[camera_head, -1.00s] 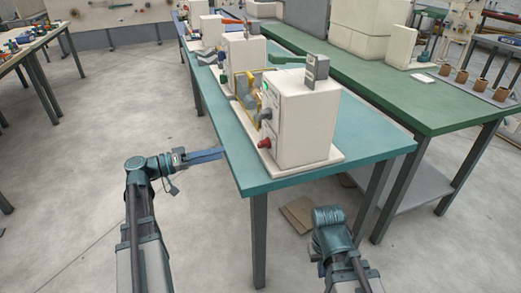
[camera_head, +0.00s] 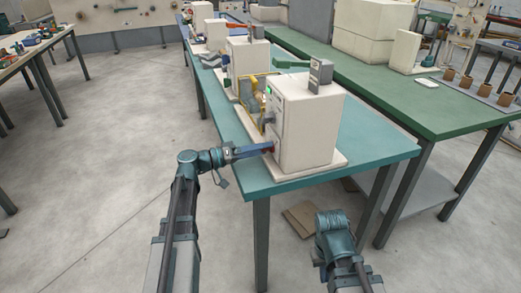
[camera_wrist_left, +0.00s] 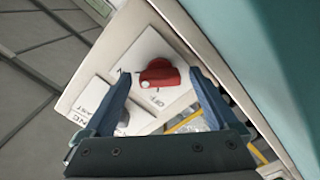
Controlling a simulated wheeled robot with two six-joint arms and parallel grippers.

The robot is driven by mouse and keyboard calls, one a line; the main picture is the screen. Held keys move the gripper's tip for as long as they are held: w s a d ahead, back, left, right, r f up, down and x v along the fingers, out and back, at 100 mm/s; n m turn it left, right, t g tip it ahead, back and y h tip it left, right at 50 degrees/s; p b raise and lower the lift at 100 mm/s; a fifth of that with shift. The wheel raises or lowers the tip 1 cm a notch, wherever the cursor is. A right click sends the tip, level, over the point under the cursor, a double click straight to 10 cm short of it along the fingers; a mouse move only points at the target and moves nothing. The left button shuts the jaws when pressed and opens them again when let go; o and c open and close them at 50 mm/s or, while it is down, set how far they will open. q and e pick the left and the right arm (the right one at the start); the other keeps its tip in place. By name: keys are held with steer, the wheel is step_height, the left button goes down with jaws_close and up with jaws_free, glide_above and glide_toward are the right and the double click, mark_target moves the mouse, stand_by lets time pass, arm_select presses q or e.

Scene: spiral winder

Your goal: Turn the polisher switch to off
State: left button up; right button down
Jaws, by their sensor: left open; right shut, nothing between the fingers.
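The polisher is a cream box-shaped machine (camera_head: 308,130) at the near end of the teal table. Its red switch (camera_wrist_left: 160,74) shows in the left wrist view on a white label plate with the word OFF beside it. My left gripper (camera_wrist_left: 158,90) is open, its two blue fingers on either side of the red knob, with no clear contact. In the head view my left gripper (camera_head: 262,150) is at the machine's left face and mostly hides the switch. My right gripper is low at the bottom right; its fingers are hidden behind my own arm.
The teal table (camera_head: 375,150) carries more machines in a row behind the polisher. A green bench (camera_head: 400,95) stands to the right. A flat brown cardboard piece (camera_head: 302,218) lies on the floor under the table.

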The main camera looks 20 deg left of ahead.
arm_select(q)
steer(key=c, duration=1.4)
steer(key=shift+o, duration=0.2)
steer(key=shift+n, duration=0.4)
steer(key=n, duration=1.1)
steer(key=shift+n, duration=2)
